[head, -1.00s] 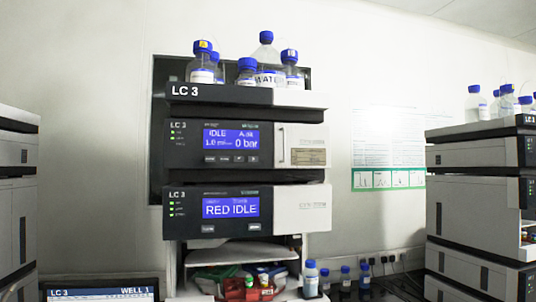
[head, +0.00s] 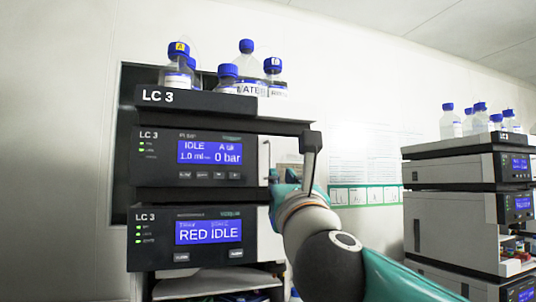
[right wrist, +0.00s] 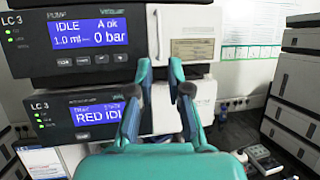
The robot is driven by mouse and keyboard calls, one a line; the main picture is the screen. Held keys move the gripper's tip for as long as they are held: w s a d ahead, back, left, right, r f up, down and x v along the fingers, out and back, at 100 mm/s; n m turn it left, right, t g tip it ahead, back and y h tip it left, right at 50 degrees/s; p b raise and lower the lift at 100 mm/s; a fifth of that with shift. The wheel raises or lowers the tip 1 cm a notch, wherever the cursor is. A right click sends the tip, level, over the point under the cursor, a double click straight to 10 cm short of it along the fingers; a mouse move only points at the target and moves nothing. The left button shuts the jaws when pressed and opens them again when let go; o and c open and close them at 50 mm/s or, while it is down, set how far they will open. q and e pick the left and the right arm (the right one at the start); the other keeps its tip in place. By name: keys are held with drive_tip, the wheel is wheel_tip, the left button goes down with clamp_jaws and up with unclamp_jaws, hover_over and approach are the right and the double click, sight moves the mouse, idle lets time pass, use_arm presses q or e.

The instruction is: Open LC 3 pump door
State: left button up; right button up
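The LC 3 pump module (head: 215,160) is the upper unit with a blue screen reading IDLE and 0 bar. Its pale door, right of the black panel, carries a thin vertical handle (head: 266,155), which also shows in the right wrist view (right wrist: 155,35). The door looks closed. My right gripper (head: 281,177) is in front of the door's lower right part and hides some of it. In the right wrist view my right gripper (right wrist: 161,66) has its teal fingertips apart, with nothing between them, just below the handle. Contact cannot be told. My left gripper is out of view.
The RED IDLE module (head: 195,237) sits directly below the pump. Several blue-capped bottles (head: 228,80) stand on the tray above. Another instrument stack (head: 460,190) stands to the right. A poster (head: 355,195) hangs on the wall behind my arm.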

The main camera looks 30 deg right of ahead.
sight(270, 158)
drive_tip(key=p+x, duration=0.6)
drive_tip(key=x, duration=0.6)
drive_tip(key=shift+w+d+r, duration=0.1)
drive_tip(key=shift+w+r, duration=0.05)
drive_tip(key=shift+w, duration=0.35)
drive_tip(key=shift+c, duration=0.3)
clamp_jaws()
